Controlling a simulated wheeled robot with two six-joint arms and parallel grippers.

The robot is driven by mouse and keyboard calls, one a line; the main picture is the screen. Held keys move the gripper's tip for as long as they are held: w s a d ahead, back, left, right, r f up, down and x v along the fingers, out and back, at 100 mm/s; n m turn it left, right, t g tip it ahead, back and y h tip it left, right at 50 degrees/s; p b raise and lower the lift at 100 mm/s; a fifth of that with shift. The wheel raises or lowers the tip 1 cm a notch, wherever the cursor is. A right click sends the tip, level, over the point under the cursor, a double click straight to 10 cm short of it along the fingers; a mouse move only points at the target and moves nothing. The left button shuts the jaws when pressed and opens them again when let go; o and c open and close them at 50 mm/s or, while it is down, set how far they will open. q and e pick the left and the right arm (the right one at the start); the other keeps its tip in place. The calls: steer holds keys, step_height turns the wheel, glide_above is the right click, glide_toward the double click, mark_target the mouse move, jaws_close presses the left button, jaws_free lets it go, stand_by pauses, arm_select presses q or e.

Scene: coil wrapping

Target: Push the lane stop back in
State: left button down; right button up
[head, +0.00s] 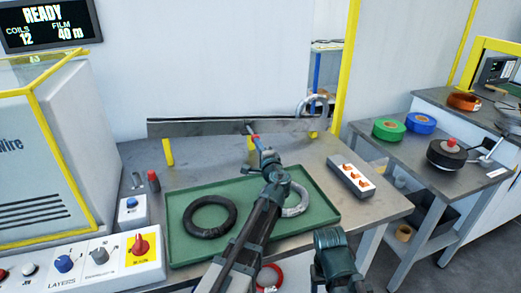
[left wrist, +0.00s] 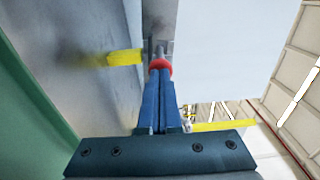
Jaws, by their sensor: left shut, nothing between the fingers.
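The lane stop (head: 256,138) shows as a small red-tipped piece at the middle of the long metal lane (head: 195,127). In the left wrist view its red knob (left wrist: 160,65) is right at my fingertips, in front of a thin metal pin. My left gripper (head: 259,150) is shut with nothing between its fingers. Its blue fingers (left wrist: 159,78) point at the knob, touching or nearly so; I cannot tell which. A grey coil (head: 313,106) stands at the lane's right end. Part of my right arm shows at the bottom, but no right fingers.
A green tray (head: 185,250) under my left arm holds a black coil (head: 210,215) and a light coil (head: 296,199). A grey block with orange pieces (head: 351,178) lies to the right. Yellow supports (head: 168,152) carry the lane. A control panel (head: 90,268) stands front left.

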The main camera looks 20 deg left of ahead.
mark_target(254, 136)
arm_select(q)
steer(key=shift+w+a, duration=0.1)
steer(key=shift+w, duration=0.05)
steer(key=x, duration=0.4)
steer(key=shift+w+a, duration=0.15)
steer(key=shift+a, duration=0.1)
steer(key=v, duration=1.4)
steer(key=shift+s+d, duration=0.2)
arm_select(e)
steer(key=shift+s+d, duration=0.2)
steer(key=shift+d, duration=0.45)
